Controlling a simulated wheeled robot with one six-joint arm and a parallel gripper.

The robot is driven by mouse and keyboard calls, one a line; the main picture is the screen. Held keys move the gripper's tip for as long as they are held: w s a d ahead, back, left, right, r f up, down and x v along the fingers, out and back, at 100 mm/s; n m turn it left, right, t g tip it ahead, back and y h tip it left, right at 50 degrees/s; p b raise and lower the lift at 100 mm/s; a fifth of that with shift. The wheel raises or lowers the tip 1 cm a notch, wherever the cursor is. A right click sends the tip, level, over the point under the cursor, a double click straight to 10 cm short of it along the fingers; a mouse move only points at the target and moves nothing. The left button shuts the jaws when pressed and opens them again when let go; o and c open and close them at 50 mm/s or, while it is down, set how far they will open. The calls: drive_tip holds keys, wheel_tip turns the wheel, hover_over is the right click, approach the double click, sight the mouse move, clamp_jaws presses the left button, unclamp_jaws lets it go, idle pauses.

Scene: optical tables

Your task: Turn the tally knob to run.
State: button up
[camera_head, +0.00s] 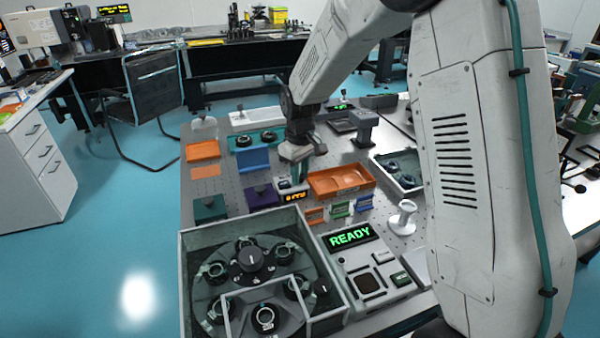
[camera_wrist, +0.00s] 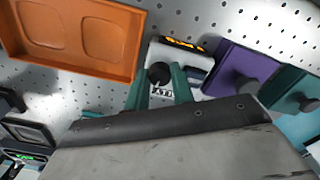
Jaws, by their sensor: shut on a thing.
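The tally unit is a small white box with an amber display (camera_head: 296,197). It stands on the perforated table, left of the orange tray. In the wrist view its white body (camera_wrist: 190,60) shows with the amber display on the far edge. The round black tally knob (camera_wrist: 158,73) is on its face, between my two teal fingers. My gripper (camera_wrist: 160,82) is shut on the knob. In the head view my gripper (camera_head: 292,178) points down over the unit and hides the knob. The pointer's setting and the display's words are too small to read surely.
An orange tray (camera_head: 341,181) lies close on the right. A purple block (camera_head: 262,196) and a teal block (camera_head: 209,208) stand on the left. In front are a grey-walled carousel box (camera_head: 200,240) and a panel with a green READY display (camera_head: 350,236).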

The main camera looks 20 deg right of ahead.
drive_tip(key=shift+n, duration=0.6)
drive_tip(key=o, duration=1)
drive_tip(key=shift+r, duration=4.05)
